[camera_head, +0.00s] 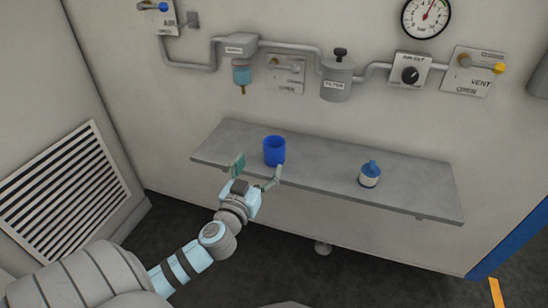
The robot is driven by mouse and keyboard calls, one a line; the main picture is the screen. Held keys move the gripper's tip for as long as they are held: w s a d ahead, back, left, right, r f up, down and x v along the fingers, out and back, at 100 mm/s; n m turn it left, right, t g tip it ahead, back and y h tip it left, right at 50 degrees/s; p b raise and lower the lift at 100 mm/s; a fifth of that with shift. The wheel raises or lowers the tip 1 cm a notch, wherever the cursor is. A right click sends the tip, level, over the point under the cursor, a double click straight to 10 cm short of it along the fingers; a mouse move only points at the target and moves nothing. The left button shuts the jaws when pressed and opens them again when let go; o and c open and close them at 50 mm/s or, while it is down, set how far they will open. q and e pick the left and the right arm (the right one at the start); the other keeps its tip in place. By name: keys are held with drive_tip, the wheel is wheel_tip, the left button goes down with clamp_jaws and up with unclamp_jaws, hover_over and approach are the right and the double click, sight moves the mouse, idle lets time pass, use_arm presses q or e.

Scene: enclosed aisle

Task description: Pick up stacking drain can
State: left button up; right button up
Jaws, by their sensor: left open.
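A blue open-topped can (274,151), which looks like the stacking drain can, stands upright on the grey wall shelf (330,173), left of the shelf's middle. My left gripper (256,170) is open and empty at the shelf's front edge, just in front of the can and slightly to its left. Its two fingers are spread, one to the left of the can and one near its lower right side. I cannot tell whether the right finger touches the can. My right gripper is not in view.
A small blue-and-white bottle (370,174) stands on the shelf to the right, with bare shelf between it and the can. Above run pipes with a filter (337,80), a hanging blue-bowled unit (241,72), a knob panel (409,71) and a vent valve (474,70).

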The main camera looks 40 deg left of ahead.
sight(278, 137)
use_arm(q)
drive_tip(key=x, duration=1.2)
drive_tip(key=shift+f, duration=0.4)
drive_tip(key=shift+d+r, duration=0.1)
drive_tip(key=c, duration=1.3)
